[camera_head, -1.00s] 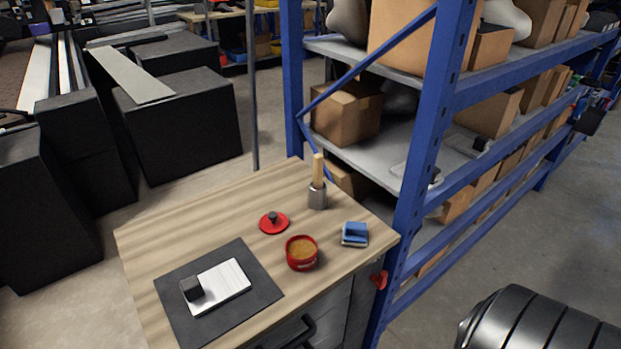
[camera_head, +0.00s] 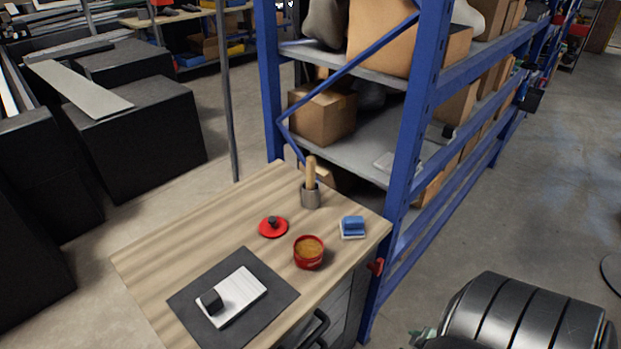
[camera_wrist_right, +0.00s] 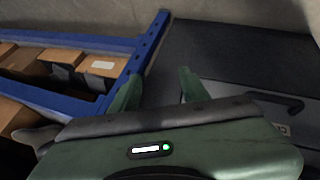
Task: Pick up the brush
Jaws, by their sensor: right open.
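The brush (camera_head: 310,170) shows in the head view as a pale wooden handle standing upright in a grey metal cup (camera_head: 310,197), at the far right part of the wooden worktop (camera_head: 190,235). Its lower end is hidden in the cup. My right gripper (camera_wrist_right: 157,88) shows in the wrist view with its two green fingers apart and nothing between them. It is away from the brush, which is not visible in that view. A green part at the bottom edge of the head view may belong to my right arm. My left gripper is not in view.
A red pot (camera_head: 308,252) with brown contents, a red lid (camera_head: 273,227) and a blue-and-white item (camera_head: 352,227) stand near the cup. A dark mat (camera_head: 190,304) carries a white block (camera_head: 240,293). A blue shelf rack (camera_head: 404,160) with boxes rises just behind the worktop's right side.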

